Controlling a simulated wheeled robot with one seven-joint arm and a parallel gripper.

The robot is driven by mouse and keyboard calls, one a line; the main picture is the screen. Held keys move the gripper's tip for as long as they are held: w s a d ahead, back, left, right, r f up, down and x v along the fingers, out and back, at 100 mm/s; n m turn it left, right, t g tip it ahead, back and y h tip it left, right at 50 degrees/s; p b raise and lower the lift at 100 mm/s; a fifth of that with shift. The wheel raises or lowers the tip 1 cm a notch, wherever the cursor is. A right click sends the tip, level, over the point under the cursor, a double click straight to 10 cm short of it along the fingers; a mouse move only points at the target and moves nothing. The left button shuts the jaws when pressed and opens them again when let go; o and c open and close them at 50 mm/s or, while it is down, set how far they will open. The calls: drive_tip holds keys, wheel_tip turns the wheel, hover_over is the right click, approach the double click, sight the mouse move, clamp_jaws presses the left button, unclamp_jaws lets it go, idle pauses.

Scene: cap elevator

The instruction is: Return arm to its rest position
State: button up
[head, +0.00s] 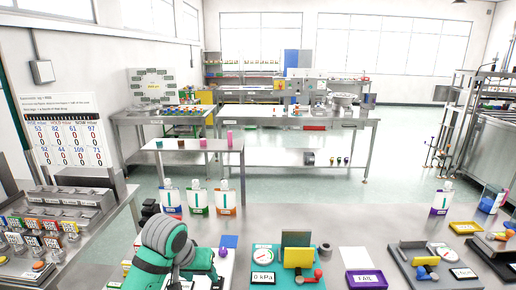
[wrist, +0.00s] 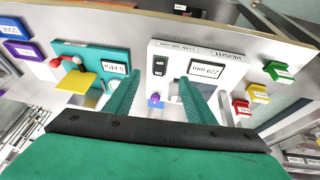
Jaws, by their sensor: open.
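My arm (head: 165,245), green and grey, is folded low at the front of the head view, left of centre. It stands over the near steel bench. My gripper (wrist: 158,80) shows in the wrist view with two green fingers spread apart. Nothing is clasped between them. A white device (wrist: 200,62) with a display lies beyond the fingertips. A small blue-purple piece (wrist: 154,100) shows in the gap between the fingers; I cannot tell how far below them it is. In the head view the fingers are not clearly seen, hidden behind or below the arm.
A teal device (head: 263,278) reading 0 kPa, with a yellow part (head: 298,258), stands right of my arm. Several labelled pouches (head: 197,198) stand behind the arm. The bench middle (head: 385,222) is fairly clear.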

drive_tip(key=w+d+f+t+h, duration=0.2)
drive_tip(key=d+f+h, duration=0.15)
drive_tip(key=d, duration=0.55)
drive_tip(key=w+d+f+t+h, duration=0.1)
drive_tip(key=d+f+t+h, duration=0.2)
drive_tip(key=d, duration=0.7)
drive_tip(key=s+d+f+n+t+y, duration=0.2)
drive_tip(key=s+d+f+n+t, duration=0.2)
drive_tip(key=s+d+f, duration=0.3)
drive_tip(key=s+a+f+n+t+y, duration=0.15)
drive_tip(key=s+f, duration=0.25)
drive_tip(key=s, duration=0.5)
drive_tip(key=s+a+f+n+y, duration=0.1)
drive_tip(key=s+a+f+y, duration=0.2)
drive_tip(key=s, duration=0.7)
drive_tip(key=s+a+r+m, duration=0.2)
drive_tip(key=s+m, duration=0.1)
drive_tip(key=s, duration=0.7)
drive_tip(key=s+a+r+m+y, duration=0.1)
drive_tip(key=s+a+r+m, duration=0.1)
drive_tip(key=s, duration=0.8)
drive_tip(key=shift+a+r+m, duration=0.4)
drive_tip(key=shift+a+m, duration=0.05)
drive_tip(key=shift+a, duration=0.25)
